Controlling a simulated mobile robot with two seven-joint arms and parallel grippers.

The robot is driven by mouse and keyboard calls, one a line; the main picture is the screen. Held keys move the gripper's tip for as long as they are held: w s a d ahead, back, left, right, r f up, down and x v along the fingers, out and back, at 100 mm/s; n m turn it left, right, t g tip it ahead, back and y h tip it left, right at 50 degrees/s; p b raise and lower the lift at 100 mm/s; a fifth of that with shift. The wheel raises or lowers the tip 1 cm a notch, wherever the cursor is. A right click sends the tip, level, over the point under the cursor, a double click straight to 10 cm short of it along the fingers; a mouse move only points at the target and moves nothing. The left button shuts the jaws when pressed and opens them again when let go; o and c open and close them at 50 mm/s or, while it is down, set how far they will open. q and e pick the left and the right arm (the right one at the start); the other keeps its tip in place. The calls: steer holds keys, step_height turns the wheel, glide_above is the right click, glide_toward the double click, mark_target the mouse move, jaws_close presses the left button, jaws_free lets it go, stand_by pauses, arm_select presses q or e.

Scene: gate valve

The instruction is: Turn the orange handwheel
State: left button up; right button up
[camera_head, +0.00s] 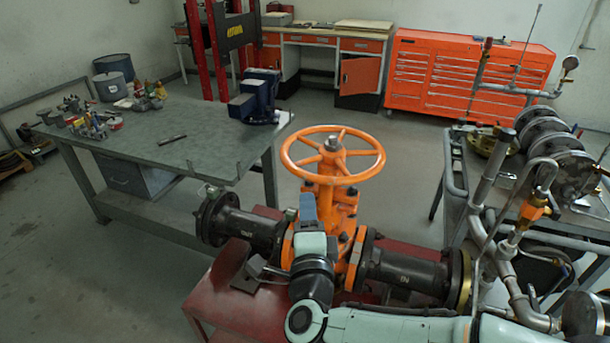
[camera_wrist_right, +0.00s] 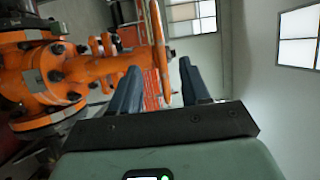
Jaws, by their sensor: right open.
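The orange handwheel (camera_head: 333,181) sits level on top of the orange gate valve (camera_head: 345,215), in the middle of the head view. My right gripper (camera_head: 308,199) is in front of the valve body, just under the near left part of the wheel rim. In the right wrist view my right gripper (camera_wrist_right: 160,80) is open, with its two dark fingers apart. The handwheel rim (camera_wrist_right: 157,35) shows edge-on in line with the gap between them. I see no clear contact with the rim. The valve body (camera_wrist_right: 50,80) is at the left there. My left gripper is not in view.
Black flanged pipes (camera_head: 405,272) extend both sides of the valve, over a red stand (camera_head: 215,290). A grey workbench (camera_head: 190,140) with a blue vise (camera_head: 262,95) stands behind left. Pipework with gauges (camera_head: 515,265) crowds the right. An orange tool cabinet (camera_head: 455,85) is at the back.

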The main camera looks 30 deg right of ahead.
mark_target(305, 178)
steer(key=p+x, duration=0.2)
steer(key=x, duration=1)
steer(key=shift+w, duration=0.2)
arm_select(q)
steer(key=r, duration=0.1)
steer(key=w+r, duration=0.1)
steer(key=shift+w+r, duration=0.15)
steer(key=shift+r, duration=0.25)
arm_select(e)
jaws_close()
